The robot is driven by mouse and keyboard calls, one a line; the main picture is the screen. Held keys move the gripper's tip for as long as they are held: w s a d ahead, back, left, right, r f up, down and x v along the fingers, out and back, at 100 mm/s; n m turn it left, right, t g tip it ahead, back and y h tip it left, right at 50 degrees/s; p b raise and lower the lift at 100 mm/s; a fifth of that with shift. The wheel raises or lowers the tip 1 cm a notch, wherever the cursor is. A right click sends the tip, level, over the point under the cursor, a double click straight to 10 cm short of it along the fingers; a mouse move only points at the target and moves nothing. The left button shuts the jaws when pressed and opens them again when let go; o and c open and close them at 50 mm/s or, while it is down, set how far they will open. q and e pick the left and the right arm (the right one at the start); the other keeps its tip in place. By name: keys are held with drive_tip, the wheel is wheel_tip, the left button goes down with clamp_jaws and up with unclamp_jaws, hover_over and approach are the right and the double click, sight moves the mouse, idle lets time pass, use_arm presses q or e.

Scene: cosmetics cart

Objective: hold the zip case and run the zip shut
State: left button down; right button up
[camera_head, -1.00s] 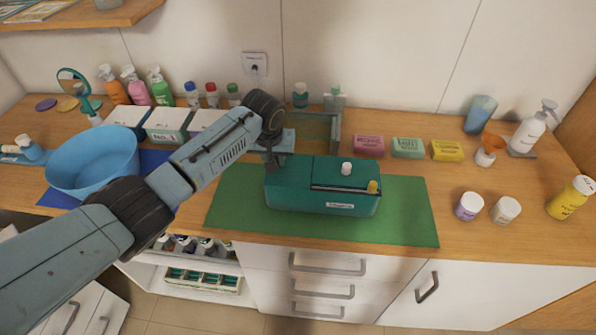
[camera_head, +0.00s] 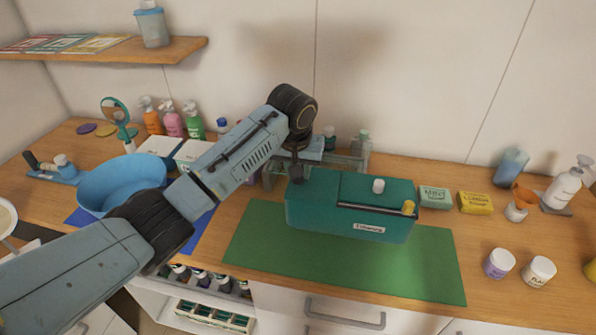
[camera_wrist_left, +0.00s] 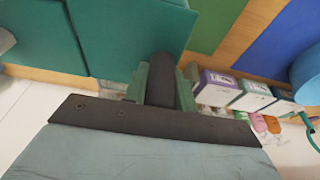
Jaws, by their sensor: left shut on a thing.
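The teal zip case (camera_head: 330,215) appears over the back part of the green mat (camera_head: 345,260); I cannot tell whether it touches it. A dark zip line (camera_head: 370,208) runs along the right part of its top front edge. A yellow tab (camera_head: 408,208) sits at that line's right end, and a white knob (camera_head: 378,186) stands on top. My left gripper (camera_head: 296,174) is shut at the case's back left end. The left wrist view shows a dark piece between the fingers (camera_wrist_left: 161,85) beside the teal case (camera_wrist_left: 125,35). My right gripper is out of view.
A blue bowl (camera_head: 120,185) and white boxes (camera_head: 192,153) stand to the left. Green (camera_head: 434,197) and yellow (camera_head: 476,202) soaps lie right of the case, with two small jars (camera_head: 499,263) in front. The mat's front part is clear.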

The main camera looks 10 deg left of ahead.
use_arm(q)
drive_tip(key=shift+f+b, duration=0.95)
drive_tip(key=shift+f, duration=3.75)
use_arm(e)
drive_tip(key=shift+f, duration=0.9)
use_arm(q)
drive_tip(key=shift+f, duration=0.25)
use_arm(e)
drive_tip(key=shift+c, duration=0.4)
